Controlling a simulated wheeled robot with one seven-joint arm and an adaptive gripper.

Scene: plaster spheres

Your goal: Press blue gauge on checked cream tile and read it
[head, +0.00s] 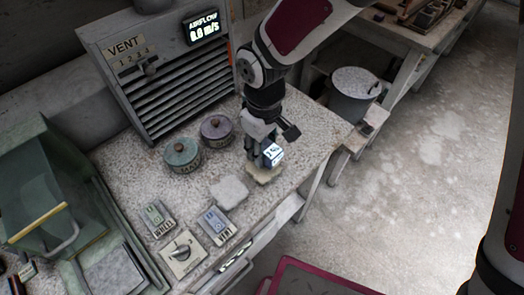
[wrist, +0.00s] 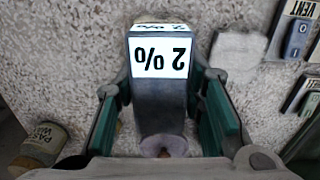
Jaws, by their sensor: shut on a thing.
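The blue gauge (head: 271,154) is held upright in my gripper (head: 270,146) over the right part of the bench. In the wrist view the gauge (wrist: 160,100) stands between the green-padded fingers (wrist: 165,115), which are shut on its sides. Its lit white face shows upside down there and reads 2 %. A cream tile (head: 262,174) lies directly under the gauge in the head view. The gauge's lower end is at the tile, but I cannot tell whether they touch. Any check pattern is too small to make out. The wrist view hides the tile behind the gauge.
A paler tile (head: 229,192) lies to the left. Two lidded pots, one green (head: 182,154) and one purple (head: 216,130), stand behind, before the vent unit (head: 160,75). Switch boxes (head: 217,226) and a dial (head: 182,252) are at front. A bucket (head: 354,94) stands beyond the bench.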

